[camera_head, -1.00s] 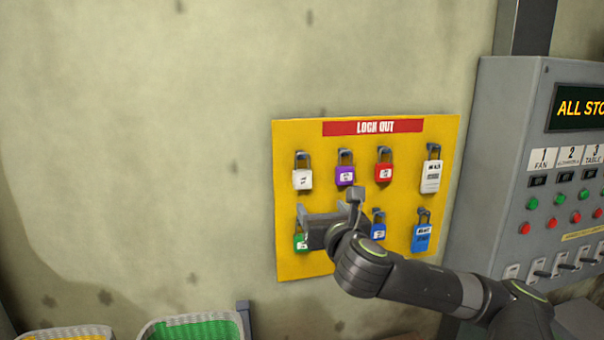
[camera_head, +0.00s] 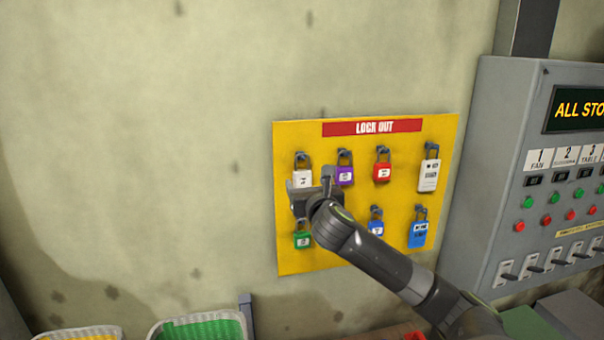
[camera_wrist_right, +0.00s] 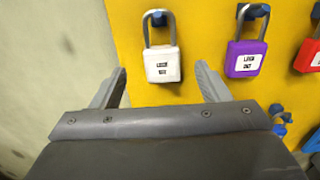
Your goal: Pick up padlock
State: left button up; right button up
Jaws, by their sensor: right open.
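Several padlocks hang on hooks on the yellow lockout board (camera_head: 400,248). In the top row are a white padlock (camera_head: 303,178), a purple padlock (camera_head: 345,175), a red padlock (camera_head: 382,172) and a white tag-like lock (camera_head: 429,177). Below hang a green padlock (camera_head: 303,236) and blue ones (camera_head: 376,226). My right gripper (camera_head: 300,192) is at the board's left side, just below the white padlock. In the right wrist view the open fingers (camera_wrist_right: 160,85) point at the white padlock (camera_wrist_right: 162,64), which sits between and beyond their tips, not gripped. My left gripper is not in view.
A grey control panel (camera_head: 510,200) with buttons and switches stands right of the board. Green (camera_head: 200,326) and yellow (camera_head: 85,333) baskets are at the bottom left. The wall left of the board is clear.

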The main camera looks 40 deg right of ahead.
aim_at(303, 173)
jog(key=p+x, duration=0.1)
jog(key=x, duration=0.1)
jog(key=p+x, duration=0.2)
jog(key=shift+d+r, duration=0.15)
jog(key=shift+r, duration=0.25)
jog(key=shift+w+d+f, duration=0.2)
jog(key=shift+w+d, duration=0.05)
jog(key=shift+w, duration=0.25)
jog(key=c, duration=1.1)
jog(key=shift+r, duration=0.2)
